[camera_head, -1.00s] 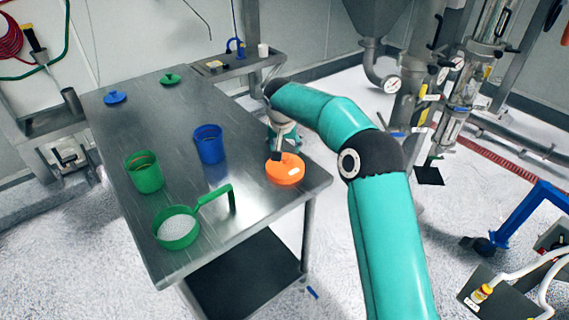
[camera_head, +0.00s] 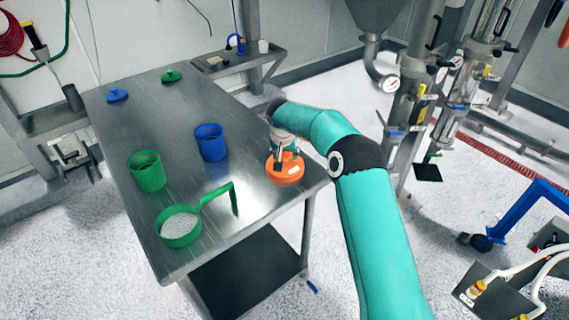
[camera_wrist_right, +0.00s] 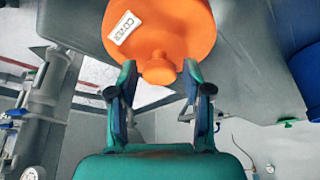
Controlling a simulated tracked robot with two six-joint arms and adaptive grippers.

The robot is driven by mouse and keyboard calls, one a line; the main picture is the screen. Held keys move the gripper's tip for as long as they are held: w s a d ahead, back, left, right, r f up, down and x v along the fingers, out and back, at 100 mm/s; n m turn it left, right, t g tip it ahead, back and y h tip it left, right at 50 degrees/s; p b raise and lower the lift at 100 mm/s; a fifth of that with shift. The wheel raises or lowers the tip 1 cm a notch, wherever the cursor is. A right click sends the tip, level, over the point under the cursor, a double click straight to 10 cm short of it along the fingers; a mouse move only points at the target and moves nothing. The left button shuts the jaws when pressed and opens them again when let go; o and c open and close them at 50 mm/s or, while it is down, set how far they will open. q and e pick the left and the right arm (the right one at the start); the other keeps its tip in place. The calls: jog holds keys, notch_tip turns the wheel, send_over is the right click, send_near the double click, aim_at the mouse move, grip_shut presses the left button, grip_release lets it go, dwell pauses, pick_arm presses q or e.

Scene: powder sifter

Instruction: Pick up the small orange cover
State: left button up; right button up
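The small orange cover (camera_head: 287,174) lies on the metal table near its right corner. In the right wrist view the orange cover (camera_wrist_right: 180,25) shows a white label and a round knob (camera_wrist_right: 158,68). My right gripper (camera_head: 279,155) is at the cover. In the right wrist view my right gripper (camera_wrist_right: 159,72) is open, with one finger on each side of the knob and a visible gap on both sides. My left gripper is not in view.
The table (camera_head: 180,100) also bears a green cup (camera_head: 148,172), a blue cup (camera_head: 211,142) and a green sieve with a handle (camera_head: 181,227). Blue (camera_head: 117,95) and green (camera_head: 171,77) lids lie at the far end. The table's right edge is close to the cover.

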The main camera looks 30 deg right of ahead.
grip_shut()
jog(key=shift+r, duration=0.1)
